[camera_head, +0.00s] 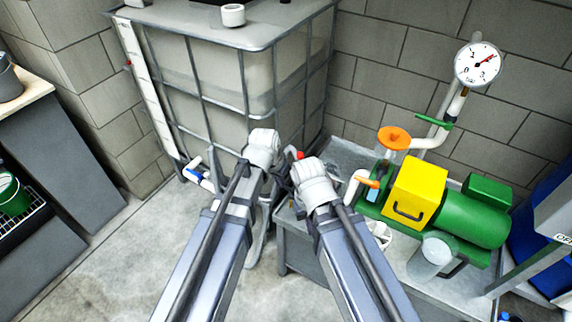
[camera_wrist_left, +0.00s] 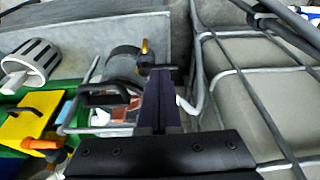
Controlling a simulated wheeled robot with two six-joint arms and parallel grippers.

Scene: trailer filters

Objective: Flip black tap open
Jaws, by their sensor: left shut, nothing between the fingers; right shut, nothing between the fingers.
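I cannot pick out the black tap for certain. In the left wrist view a dark bar (camera_wrist_left: 158,68) lies just past my fingertips, beside a grey cylinder with a brass-coloured tip (camera_wrist_left: 145,47); whether it is the tap I cannot tell. My left gripper (camera_head: 263,146) is in front of the caged tank's lower right corner; its dark fingers (camera_wrist_left: 160,95) are together and empty in the left wrist view. My right gripper (camera_head: 311,178) is close on its right, slightly lower, shut. The arms hide much of the area between them and behind them.
The caged tank (camera_head: 215,75) stands behind, with a blue-and-white valve (camera_head: 195,172) low on its left. A green pump (camera_head: 475,220) with a yellow box (camera_head: 415,190) and an orange handle (camera_head: 367,182) stands right. A gauge (camera_head: 477,63) is above. Floor at lower left is clear.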

